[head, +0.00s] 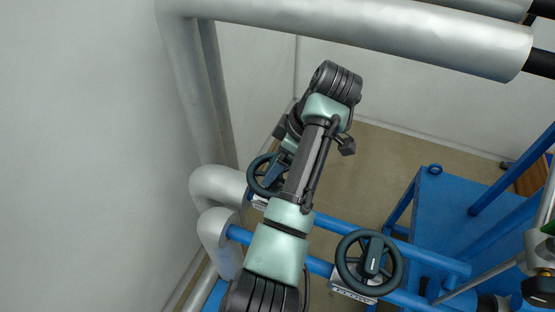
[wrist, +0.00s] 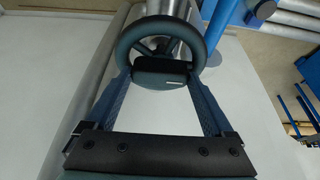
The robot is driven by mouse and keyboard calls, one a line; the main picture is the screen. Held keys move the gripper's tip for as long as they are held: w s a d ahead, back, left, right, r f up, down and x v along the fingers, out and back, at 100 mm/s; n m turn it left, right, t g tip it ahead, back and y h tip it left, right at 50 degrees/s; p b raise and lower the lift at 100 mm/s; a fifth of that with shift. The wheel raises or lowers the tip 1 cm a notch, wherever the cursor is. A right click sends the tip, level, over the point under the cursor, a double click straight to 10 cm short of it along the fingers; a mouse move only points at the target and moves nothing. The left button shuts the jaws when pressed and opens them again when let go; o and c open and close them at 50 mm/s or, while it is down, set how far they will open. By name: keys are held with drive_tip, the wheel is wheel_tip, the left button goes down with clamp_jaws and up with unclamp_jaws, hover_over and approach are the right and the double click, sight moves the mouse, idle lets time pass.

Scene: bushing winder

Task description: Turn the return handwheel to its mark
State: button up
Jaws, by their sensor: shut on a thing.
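A dark round handwheel (head: 257,184) sits on the rear blue pipe, partly hidden behind my arm. A white label (head: 257,203) below it is mostly covered, so I cannot read it. In the wrist view the wheel's rim (wrist: 122,47) and spokes show, with a dark hub grip (wrist: 160,77) in front carrying a short white line. My gripper (wrist: 161,80) is shut on this hub grip, one finger at each side. In the head view my gripper (head: 284,160) is at the wheel, largely hidden by the arm. No target mark is clearly visible.
A second dark handwheel (head: 369,262) labelled FLOW stands on the front blue pipe, right of my arm. Thick silver pipes (head: 350,32) cross overhead and bend down along the left wall. A blue bench frame (head: 450,205) stands at right. Open floor lies behind the wheels.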

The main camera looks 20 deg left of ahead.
drive_tip(key=o, duration=1.1)
drive_tip(key=p+v, duration=1.1)
drive_tip(key=v, duration=0.1)
drive_tip(key=shift+s+r, duration=0.1)
drive_tip(key=shift+r, duration=0.35)
